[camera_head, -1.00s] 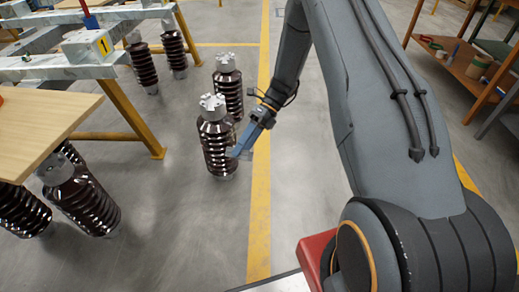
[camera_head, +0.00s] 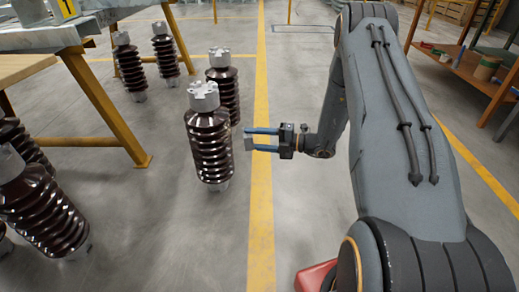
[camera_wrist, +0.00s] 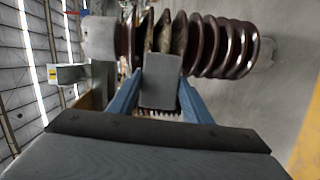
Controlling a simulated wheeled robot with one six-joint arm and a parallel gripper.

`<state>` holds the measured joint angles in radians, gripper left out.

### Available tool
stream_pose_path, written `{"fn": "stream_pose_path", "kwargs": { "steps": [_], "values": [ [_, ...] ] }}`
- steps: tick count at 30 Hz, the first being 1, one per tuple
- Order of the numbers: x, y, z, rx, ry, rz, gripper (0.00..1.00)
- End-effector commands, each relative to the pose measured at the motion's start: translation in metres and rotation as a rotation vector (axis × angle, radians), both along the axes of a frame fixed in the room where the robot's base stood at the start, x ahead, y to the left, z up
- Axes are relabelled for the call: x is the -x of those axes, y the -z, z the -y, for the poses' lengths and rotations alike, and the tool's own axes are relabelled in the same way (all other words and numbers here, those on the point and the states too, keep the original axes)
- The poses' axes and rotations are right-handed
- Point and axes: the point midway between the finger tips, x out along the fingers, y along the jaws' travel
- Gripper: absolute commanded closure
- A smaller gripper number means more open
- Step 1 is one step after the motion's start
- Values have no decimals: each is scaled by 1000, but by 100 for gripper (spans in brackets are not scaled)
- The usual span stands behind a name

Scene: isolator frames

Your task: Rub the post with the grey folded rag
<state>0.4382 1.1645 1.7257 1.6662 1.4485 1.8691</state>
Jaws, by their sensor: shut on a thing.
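The post (camera_head: 210,150) is a dark brown, ribbed insulator with a grey metal cap, standing upright on the floor. My gripper (camera_head: 262,140) is at its right side, about mid-height, pointing left, with its blue fingers closed on the grey folded rag (camera_head: 248,143). In the wrist view the rag (camera_wrist: 160,82) sits between the two fingers, in front of the post's ribs (camera_wrist: 205,45), which lie sideways there. Tan, dirty-looking patches show on some ribs just beyond the rag. I cannot tell whether the rag touches the post.
Another ribbed post (camera_head: 223,85) stands close behind. More stand at the left, one large (camera_head: 40,205) at the near left. A bench with yellow legs (camera_head: 110,115) is on the left, a brown shelf (camera_head: 465,70) at the right.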

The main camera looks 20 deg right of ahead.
Motion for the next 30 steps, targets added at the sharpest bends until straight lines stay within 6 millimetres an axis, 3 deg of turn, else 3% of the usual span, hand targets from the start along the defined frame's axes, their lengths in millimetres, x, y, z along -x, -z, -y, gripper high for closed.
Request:
{"fn": "stream_pose_path", "kwargs": {
  "steps": [1, 3, 11, 30],
  "values": [
    [-8, 14, 8, -16, 34, 3, 73],
    [-15, 21, 16, -35, 75, 8, 73],
    [-28, 30, 31, -68, 145, 19, 73],
    [-44, 30, -17, -67, 145, 18, 73]
  ]
}}
